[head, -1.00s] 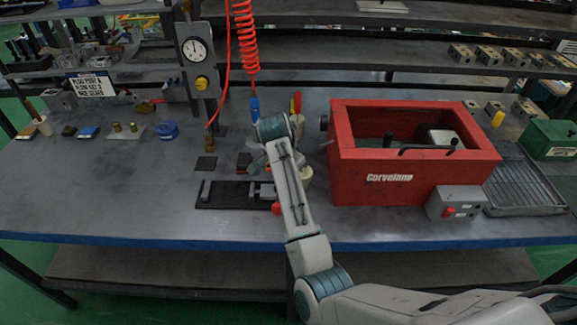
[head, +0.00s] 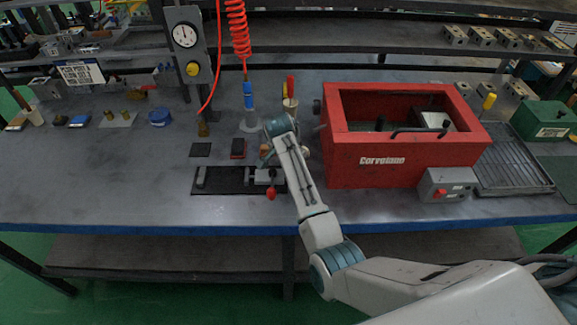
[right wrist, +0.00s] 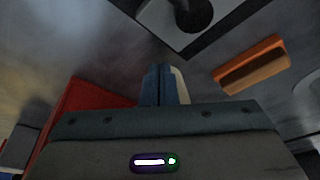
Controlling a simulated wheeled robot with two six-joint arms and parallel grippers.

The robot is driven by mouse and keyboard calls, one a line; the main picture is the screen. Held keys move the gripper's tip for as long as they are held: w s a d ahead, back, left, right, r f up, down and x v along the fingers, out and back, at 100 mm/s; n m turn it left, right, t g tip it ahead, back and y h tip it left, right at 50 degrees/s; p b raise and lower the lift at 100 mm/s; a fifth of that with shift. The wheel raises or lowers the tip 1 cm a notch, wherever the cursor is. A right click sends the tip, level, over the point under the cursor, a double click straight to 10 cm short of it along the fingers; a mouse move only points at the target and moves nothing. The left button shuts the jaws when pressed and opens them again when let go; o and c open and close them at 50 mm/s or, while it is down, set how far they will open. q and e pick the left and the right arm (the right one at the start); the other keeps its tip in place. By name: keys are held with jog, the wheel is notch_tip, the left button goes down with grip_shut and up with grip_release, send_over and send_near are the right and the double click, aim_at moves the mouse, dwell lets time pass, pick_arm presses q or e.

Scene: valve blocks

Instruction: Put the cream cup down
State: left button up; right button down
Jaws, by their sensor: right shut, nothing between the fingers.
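A cream cup (head: 305,151) shows only as a small pale patch beside my right wrist, on the bench left of the red box; my arm hides most of it. A pale strip (right wrist: 183,86) shows right beside my fingers in the right wrist view; I cannot tell whether it is the cup. My right gripper (right wrist: 163,84) is shut and empty, low over the bench. In the head view its fingers are mostly hidden by its own wrist. My left gripper is in neither view.
The red box (head: 400,160) stands right of my arm. A black fixture plate (head: 225,182) with a red knob lies left of it, with an orange-red block (head: 238,148) behind. A holder with red and yellow handles (head: 290,104) stands behind my wrist. The bench's left front is clear.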

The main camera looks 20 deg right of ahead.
jog(key=w+d, duration=0.2)
jog(key=d, duration=0.1)
jog(key=w+d, duration=0.1)
jog(key=shift+d+f, duration=0.1)
jog(key=shift+d, duration=0.3)
jog(key=shift+s+a, duration=0.1)
jog(key=shift+r, duration=0.2)
